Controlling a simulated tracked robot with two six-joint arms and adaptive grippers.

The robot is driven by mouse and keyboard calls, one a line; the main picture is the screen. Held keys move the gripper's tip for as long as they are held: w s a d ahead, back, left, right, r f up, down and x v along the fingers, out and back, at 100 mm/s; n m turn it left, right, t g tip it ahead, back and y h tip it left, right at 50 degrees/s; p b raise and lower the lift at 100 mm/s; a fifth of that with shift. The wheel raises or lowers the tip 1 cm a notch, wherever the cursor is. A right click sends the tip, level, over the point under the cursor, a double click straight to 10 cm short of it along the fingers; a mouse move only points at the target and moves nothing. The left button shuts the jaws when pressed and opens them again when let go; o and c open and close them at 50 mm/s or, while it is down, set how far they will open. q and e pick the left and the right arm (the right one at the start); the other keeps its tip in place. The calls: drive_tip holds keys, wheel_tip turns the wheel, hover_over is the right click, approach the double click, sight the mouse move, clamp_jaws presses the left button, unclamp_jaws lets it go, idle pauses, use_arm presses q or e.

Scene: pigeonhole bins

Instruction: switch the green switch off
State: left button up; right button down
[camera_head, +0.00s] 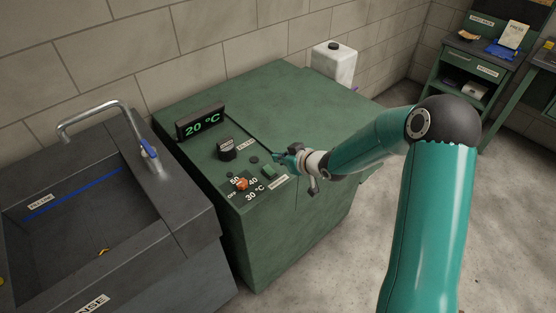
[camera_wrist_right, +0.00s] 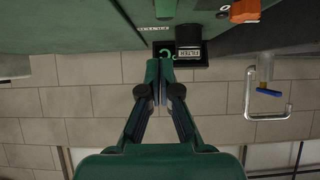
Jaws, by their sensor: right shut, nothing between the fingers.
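The green switch (camera_head: 269,171) sits on the top of the green cabinet, at its front right part in the head view, with a small label beside it. Its tilt is too small to read. My right gripper (camera_head: 281,158) is just above and to the right of it, seemingly apart from it. In the right wrist view my right gripper (camera_wrist_right: 160,63) has its fingers together with nothing between them. My left gripper is not in view.
On the green cabinet (camera_head: 275,100) stand a black knob (camera_head: 227,149), an orange dial (camera_head: 242,184) and a display (camera_head: 201,122) reading 20 °C. A dark sink (camera_head: 190,212) with a tap is at left. A white canister (camera_head: 335,65) stands behind.

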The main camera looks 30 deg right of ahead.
drive_tip(key=s+d+r+b, duration=0.1)
drive_tip(key=s, duration=0.7)
drive_tip(key=shift+s+d+r, duration=0.15)
drive_tip(key=shift+s+r, duration=0.2)
drive_tip(key=s+a+f+g+y, duration=0.2)
drive_tip(key=a+f, duration=0.5)
drive_tip(key=a, duration=0.2)
drive_tip(key=s+a+f+g+y, duration=0.1)
drive_tip(key=a+f+g, duration=0.1)
drive_tip(key=a+f, duration=0.6)
drive_tip(key=s+a+f+m+g, duration=0.2)
drive_tip(key=s+a+f+g, duration=0.1)
drive_tip(key=s, duration=0.5)
drive_tip(key=s+a+f+m+g, duration=0.2)
drive_tip(key=s+a+f+g, duration=0.1)
drive_tip(key=s+f, duration=0.3)
drive_tip(key=shift+s+a+f+g+h, duration=0.2)
drive_tip(key=shift+s+a+g+h, duration=0.15)
drive_tip(key=shift+s, duration=0.7)
